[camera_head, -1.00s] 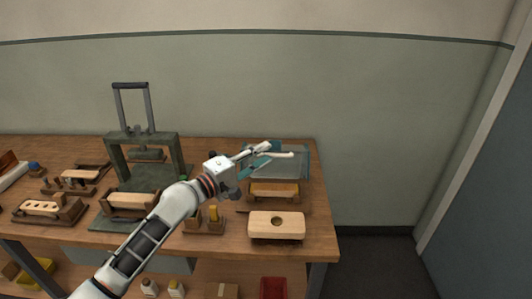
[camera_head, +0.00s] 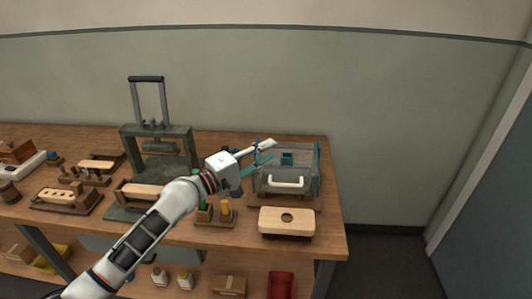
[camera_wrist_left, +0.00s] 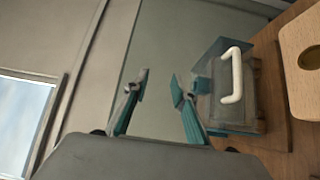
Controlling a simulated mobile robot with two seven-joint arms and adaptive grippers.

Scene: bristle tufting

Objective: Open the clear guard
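The clear guard (camera_head: 305,162) is a see-through box cover at the right end of the bench, with a white bar handle (camera_head: 287,182) low on its front. It appears lowered over the fixture. In the left wrist view the guard (camera_wrist_left: 222,100) is right of the fingers, with its white handle (camera_wrist_left: 232,75) facing me. My left gripper (camera_head: 266,151) is above the guard's upper left part, apart from the handle. In the left wrist view its fingers (camera_wrist_left: 160,84) are spread with nothing between them. My right gripper is not in view.
A wooden block with a hole (camera_head: 287,222) sits in front of the guard. A green press (camera_head: 158,150) with a tall handle stands to the left. A small holder with green and yellow pieces (camera_head: 215,217) is under my forearm. Bare wall is behind.

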